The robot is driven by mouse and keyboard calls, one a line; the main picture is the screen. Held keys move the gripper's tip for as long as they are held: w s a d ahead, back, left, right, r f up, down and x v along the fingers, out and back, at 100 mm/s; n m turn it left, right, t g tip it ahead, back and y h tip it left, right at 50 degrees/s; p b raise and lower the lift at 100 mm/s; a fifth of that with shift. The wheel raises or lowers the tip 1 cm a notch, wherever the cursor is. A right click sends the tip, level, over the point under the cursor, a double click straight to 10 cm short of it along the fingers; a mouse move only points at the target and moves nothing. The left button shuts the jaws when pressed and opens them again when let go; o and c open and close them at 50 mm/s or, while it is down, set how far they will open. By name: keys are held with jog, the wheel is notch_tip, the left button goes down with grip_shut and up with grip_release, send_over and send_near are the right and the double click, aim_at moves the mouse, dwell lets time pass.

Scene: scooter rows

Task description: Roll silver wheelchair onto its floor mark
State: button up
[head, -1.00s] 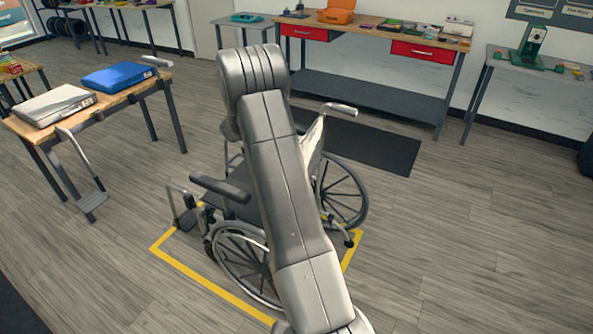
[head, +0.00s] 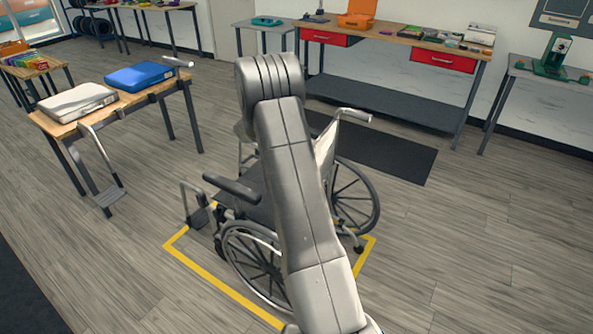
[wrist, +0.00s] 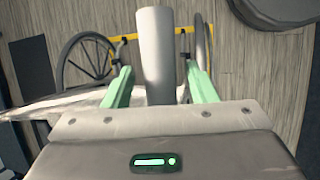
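The silver wheelchair (head: 259,262) has a dark seat and black spoked wheels. It stands upright over the yellow outlined floor mark (head: 215,286), its near big wheel inside the front line. Its footrest is near the left line, and its rear is near the right line. My arm hides the middle of the chair and much of the mark. In the wrist view, the green fingers of my gripper (wrist: 160,80) stand on either side of a silver tube (wrist: 157,45), with visible gaps on both sides. My gripper is hidden in the head view.
A wooden table (head: 75,128) with blue and white cases stands at left, with a loose footrest (head: 108,190) by its front. A dark mat (head: 400,160) lies behind the chair, before a workbench (head: 395,35). The floor at right is clear.

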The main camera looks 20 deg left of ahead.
jog(key=w+b+v, duration=0.1)
jog(key=v, duration=1.2)
jog(key=shift+s+a+r, duration=0.15)
jog(key=shift+s+r, duration=0.2)
jog(key=shift+s, duration=0.15)
jog(key=p+x, duration=0.1)
jog(key=x, duration=1.2)
jog(key=shift+f, duration=0.3)
jog(key=shift+d+f, duration=0.1)
jog(key=shift+d, duration=0.25)
jog(key=shift+s+d, duration=0.1)
